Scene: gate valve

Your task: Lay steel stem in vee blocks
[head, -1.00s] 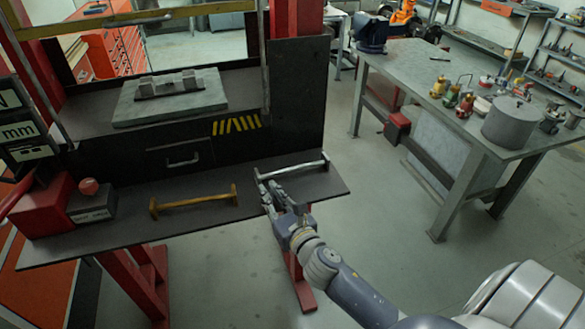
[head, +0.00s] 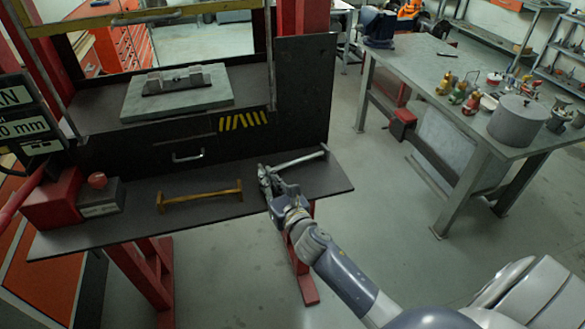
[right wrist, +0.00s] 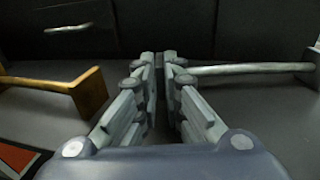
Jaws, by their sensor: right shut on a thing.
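The steel stem (head: 298,160) lies on the dark front shelf at its right part, and it also shows in the right wrist view (right wrist: 240,69). My right gripper (head: 266,178) is at the stem's left end. In the right wrist view its fingers (right wrist: 160,75) are shut on that end and hide it, while the bar runs out to the right. The vee blocks (head: 172,79) stand on a grey plate (head: 200,98) on the higher bed behind the shelf. My left gripper is not in view.
A brass-coloured stem (head: 203,196) lies on the shelf (head: 140,222) left of my right gripper. A red-and-grey box (head: 98,200) stands at the shelf's left end. A dark upright panel (head: 303,95) rises behind the steel stem. A workbench (head: 425,65) is at the right.

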